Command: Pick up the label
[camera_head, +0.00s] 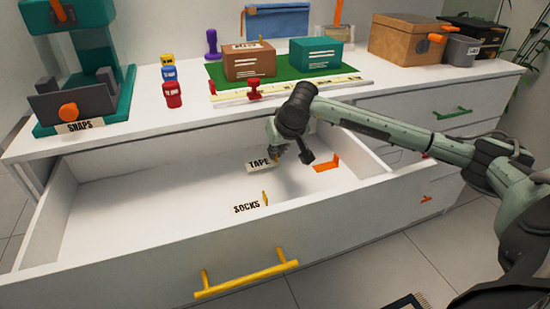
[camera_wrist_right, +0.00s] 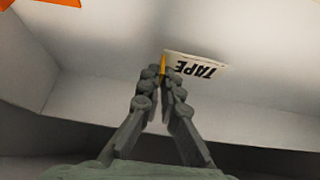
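A white label reading TAPE (camera_head: 258,164) is inside the open drawer, near its back wall, slightly tilted. It also shows in the right wrist view (camera_wrist_right: 196,68), with a yellow tab at its edge. My right gripper (camera_head: 281,159) reaches into the drawer from the right. In the right wrist view its fingertips (camera_wrist_right: 164,71) are close together on the yellow tab. I cannot tell whether the label is clear of the drawer floor. A second label reading SOCKS (camera_head: 246,208), with a yellow tab, lies nearer the drawer front. My left gripper is not in view.
The open drawer (camera_head: 120,262) has a yellow handle (camera_head: 247,278) and an orange piece (camera_head: 328,164) inside at right. On the top stand a teal device (camera_head: 85,65), small colored figures (camera_head: 170,80), two boxes on a green mat (camera_head: 217,72) and a wooden box (camera_head: 398,40). The drawer's left side is clear.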

